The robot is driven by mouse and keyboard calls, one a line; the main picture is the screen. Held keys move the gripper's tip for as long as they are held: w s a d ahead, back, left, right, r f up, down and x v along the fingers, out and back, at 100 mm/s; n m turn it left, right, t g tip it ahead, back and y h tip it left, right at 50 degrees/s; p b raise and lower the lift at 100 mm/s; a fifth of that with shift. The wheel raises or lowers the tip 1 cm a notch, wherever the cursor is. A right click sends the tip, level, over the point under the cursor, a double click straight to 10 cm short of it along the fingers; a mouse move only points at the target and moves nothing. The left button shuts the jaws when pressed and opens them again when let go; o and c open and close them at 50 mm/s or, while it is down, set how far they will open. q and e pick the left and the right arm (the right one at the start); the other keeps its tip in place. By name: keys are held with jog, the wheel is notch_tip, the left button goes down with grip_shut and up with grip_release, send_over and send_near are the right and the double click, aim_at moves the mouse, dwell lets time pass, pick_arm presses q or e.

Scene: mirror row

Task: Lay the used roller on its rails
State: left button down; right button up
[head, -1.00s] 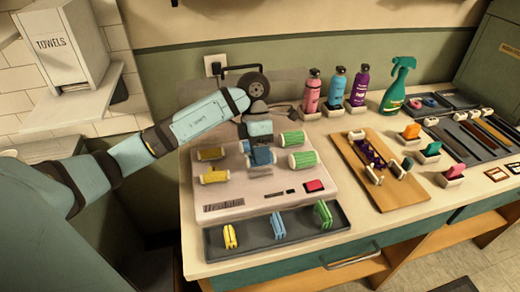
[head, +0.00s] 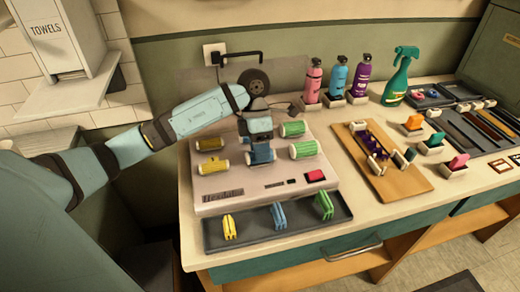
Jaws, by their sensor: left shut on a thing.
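My left gripper (head: 260,142) reaches down over the middle of a pale roller heater (head: 228,203) and is shut on a blue roller (head: 262,154). The gripper hides the roller's upper part. The roller lies level, low over the middle row of the heater. I cannot tell whether it touches its rails there. Two yellow rollers (head: 213,165) lie to its left and two green rollers (head: 305,149) to its right. My right gripper is not in view.
A dark tray (head: 250,243) with yellow, blue and green clips lies in front. A wooden board (head: 405,187) with a purple item in white holders stands to the right. Bottles (head: 337,80) and a spray bottle (head: 398,80) stand behind.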

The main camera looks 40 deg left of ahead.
pick_arm(q)
jog(key=shift+f, duration=0.15)
dwell(0.5)
jog(key=shift+c, duration=1.9)
grip_release()
jog(key=shift+r+p, duration=2)
jog(key=shift+r, duration=1.45)
jog(key=shift+a+r, duration=0.1)
jog(key=shift+r, duration=0.1)
